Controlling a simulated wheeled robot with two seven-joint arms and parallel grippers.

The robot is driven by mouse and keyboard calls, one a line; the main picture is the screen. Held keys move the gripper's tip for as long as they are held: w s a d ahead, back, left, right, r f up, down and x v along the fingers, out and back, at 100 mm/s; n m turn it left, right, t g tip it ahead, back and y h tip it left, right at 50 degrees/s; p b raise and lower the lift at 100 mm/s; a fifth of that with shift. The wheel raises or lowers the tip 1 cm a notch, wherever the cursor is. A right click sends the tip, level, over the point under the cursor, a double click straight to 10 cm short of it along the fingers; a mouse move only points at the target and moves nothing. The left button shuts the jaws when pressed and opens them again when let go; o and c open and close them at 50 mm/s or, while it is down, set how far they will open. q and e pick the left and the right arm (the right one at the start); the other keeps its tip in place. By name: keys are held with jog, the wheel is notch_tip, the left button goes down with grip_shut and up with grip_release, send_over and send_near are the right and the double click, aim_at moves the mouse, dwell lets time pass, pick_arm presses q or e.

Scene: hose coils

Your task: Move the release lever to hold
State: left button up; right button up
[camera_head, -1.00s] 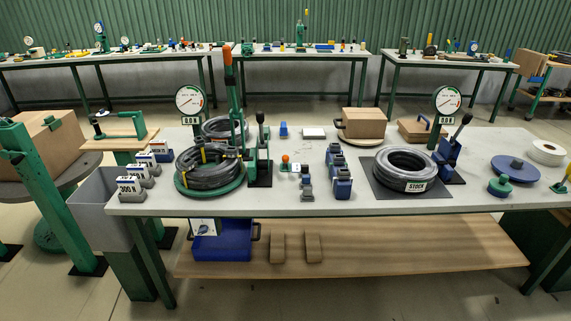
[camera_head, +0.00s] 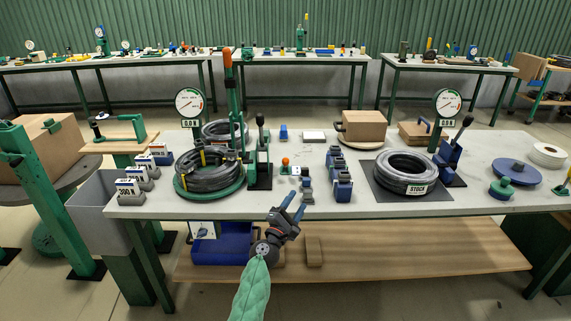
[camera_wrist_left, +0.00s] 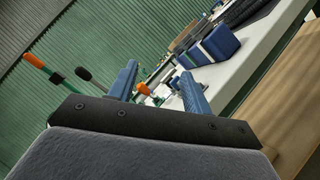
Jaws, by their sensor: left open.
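My left gripper (camera_head: 292,204) is open and empty at the bench's front edge, its blue fingers pointing up towards the bench top. Beyond it are a black-knobbed lever (camera_head: 260,122) upright on a black base and a tall green lever with an orange handle (camera_head: 229,70), beside the hose coil (camera_head: 205,172). A blue stand with a tilted black-knobbed lever (camera_head: 463,127) is at the right. I cannot tell which one is the release lever; no hold marking is legible. In the left wrist view, the orange handle (camera_wrist_left: 34,61) and a black knob (camera_wrist_left: 83,73) are left of the fingers.
A small orange-knobbed part (camera_head: 285,162) and several blue blocks (camera_head: 343,185) stand on the bench near the gripper. The stock coil (camera_head: 405,165) lies on a dark mat at the right. A lower shelf (camera_head: 420,248) runs underneath. Some bench top at front is clear.

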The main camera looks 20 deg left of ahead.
pick_arm(q)
jog(key=w+a+r+n+y, duration=0.2)
jog(key=w+a+n+y, duration=0.4)
jog(key=w+n+y, duration=0.5)
jog(key=n+g, duration=0.3)
jog(key=n, duration=0.7)
send_near(286, 164)
jog(key=x, duration=0.4)
jog(key=shift+w+a, duration=0.1)
jog(key=shift+a, duration=0.05)
jog(key=shift+w, duration=0.25)
jog(key=shift+w+a, duration=0.15)
jog(key=shift+w, duration=0.35)
jog(key=x, duration=0.5)
jog(key=shift+w+f, duration=0.2)
jog(key=shift+w+a, duration=0.2)
jog(key=shift+w, duration=0.45)
pick_arm(e)
jog(key=f, duration=0.1)
jog(key=s+a, duration=0.1)
jog(key=a+f, duration=0.1)
jog(key=shift+s+f+g, duration=0.25)
jog(key=shift+f+g, duration=0.1)
jog(key=shift+g, duration=0.05)
jog(key=shift+a, duration=0.1)
